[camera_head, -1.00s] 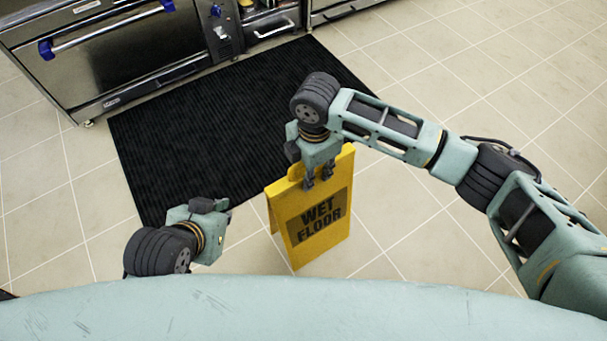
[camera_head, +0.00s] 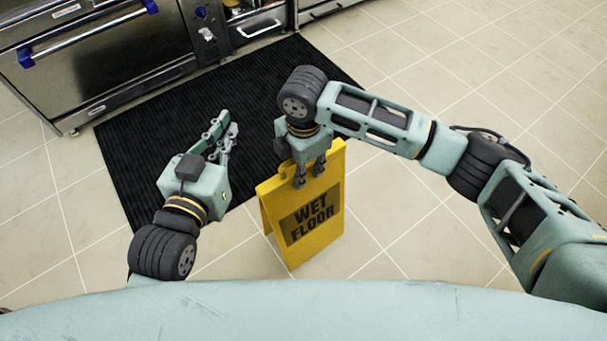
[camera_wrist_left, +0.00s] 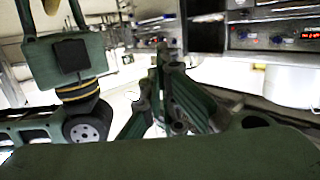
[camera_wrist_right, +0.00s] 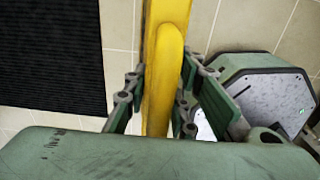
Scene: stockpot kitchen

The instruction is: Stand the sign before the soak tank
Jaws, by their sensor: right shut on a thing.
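The yellow wet floor sign (camera_head: 312,232) is upright, its two panels spread apart at the bottom, near the front edge of the black mat. My right gripper (camera_head: 309,180) is shut on the sign's top edge. In the right wrist view the yellow top of the sign (camera_wrist_right: 164,70) runs between the fingers (camera_wrist_right: 158,100). My left gripper (camera_head: 222,140) is left of the sign, over the mat, and empty. Its fingers also show in the left wrist view (camera_wrist_left: 165,95), but their gap is hard to judge. I cannot identify a soak tank for sure.
A black ribbed floor mat (camera_head: 150,150) lies before a steel oven (camera_head: 100,60) with blue-ended handles. More steel units stand along the back. Tiled floor (camera_head: 450,110) is clear to the right. A white pot-like vessel (camera_wrist_left: 290,85) shows in the left wrist view.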

